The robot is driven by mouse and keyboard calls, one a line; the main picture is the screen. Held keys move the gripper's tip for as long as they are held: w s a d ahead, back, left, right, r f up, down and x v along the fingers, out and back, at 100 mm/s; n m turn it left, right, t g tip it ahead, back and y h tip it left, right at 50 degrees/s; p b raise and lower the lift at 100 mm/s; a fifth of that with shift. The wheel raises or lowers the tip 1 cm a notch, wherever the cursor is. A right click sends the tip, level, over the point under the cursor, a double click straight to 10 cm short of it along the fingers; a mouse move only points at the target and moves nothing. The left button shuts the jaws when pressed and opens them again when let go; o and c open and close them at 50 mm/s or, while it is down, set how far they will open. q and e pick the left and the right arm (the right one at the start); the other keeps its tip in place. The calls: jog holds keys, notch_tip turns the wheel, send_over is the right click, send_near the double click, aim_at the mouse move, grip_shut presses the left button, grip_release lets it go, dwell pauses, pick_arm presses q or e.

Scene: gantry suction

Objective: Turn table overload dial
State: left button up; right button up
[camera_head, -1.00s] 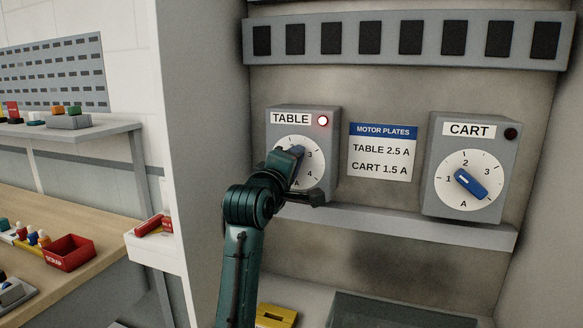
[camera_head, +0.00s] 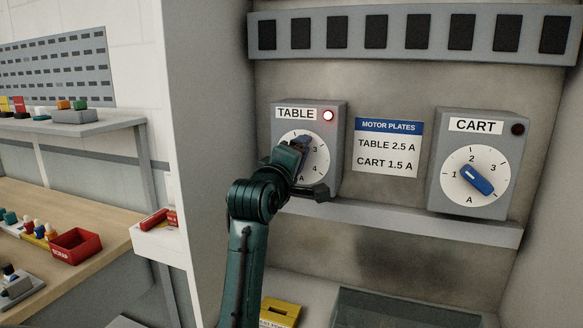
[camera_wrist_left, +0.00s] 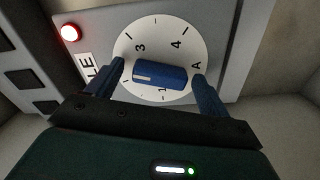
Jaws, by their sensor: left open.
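The TABLE dial (camera_head: 318,174) is a white disc on a grey box with a lit red lamp (camera_head: 328,115). My left gripper (camera_head: 300,155) is in front of it and hides much of the disc and its knob. In the left wrist view the blue knob (camera_wrist_left: 168,76) lies between my two open fingers, with visible gaps on both sides. The knob's white mark points left, towards the finger that covers part of the disc, between 3 and 1. The numbers 3, 4 and A show around it. My right gripper is out of view.
The CART dial (camera_head: 472,178) stands right of it, its lamp dark. Between them a plate (camera_head: 387,160) reads TABLE 2.5 A, CART 1.5 A. A ledge (camera_head: 430,225) runs below. A yellow block (camera_head: 281,312) lies lower down. A bench with a red bin (camera_head: 76,246) is left.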

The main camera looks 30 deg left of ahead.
pick_arm(q)
jog(key=b+v, duration=0.4)
jog(key=v, duration=0.9)
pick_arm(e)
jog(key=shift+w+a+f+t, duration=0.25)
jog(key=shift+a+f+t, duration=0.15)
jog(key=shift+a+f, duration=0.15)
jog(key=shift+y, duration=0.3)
